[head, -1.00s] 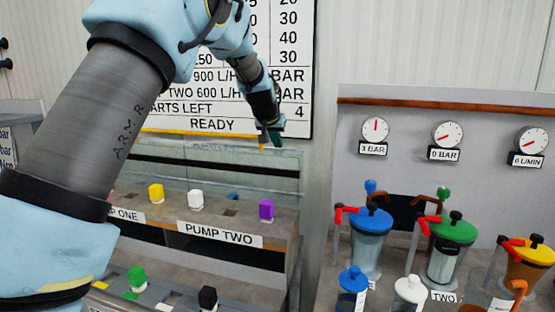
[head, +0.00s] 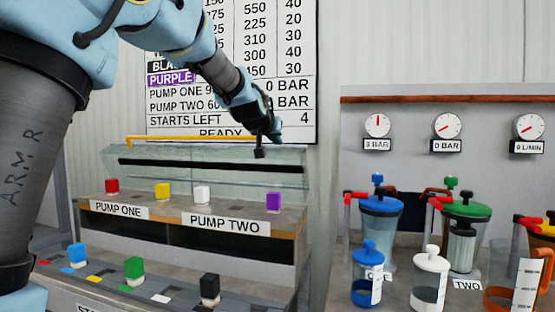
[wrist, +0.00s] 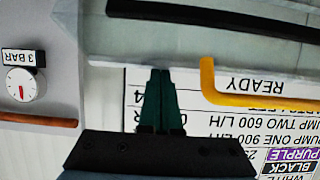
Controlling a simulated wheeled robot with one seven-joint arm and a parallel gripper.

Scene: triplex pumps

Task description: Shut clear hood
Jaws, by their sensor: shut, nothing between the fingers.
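The clear hood (head: 225,157) stands raised and tilted back behind the row of coloured blocks on the pump bench. A yellow bar handle (head: 185,138) runs along its top edge; it also shows in the wrist view (wrist: 208,80). My gripper (head: 261,151) is at the hood's top edge, to the right of the yellow handle. In the wrist view my gripper (wrist: 160,72) has its dark green fingers together and empty, with the tips near the hood's edge (wrist: 190,48). I cannot tell whether they touch it.
Red (head: 112,186), yellow (head: 162,190), white (head: 201,194) and purple (head: 273,202) blocks stand on the bench below the hood. A wall chart (head: 270,60) hangs behind. Lidded canisters (head: 380,225) and gauges (head: 447,125) stand at right.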

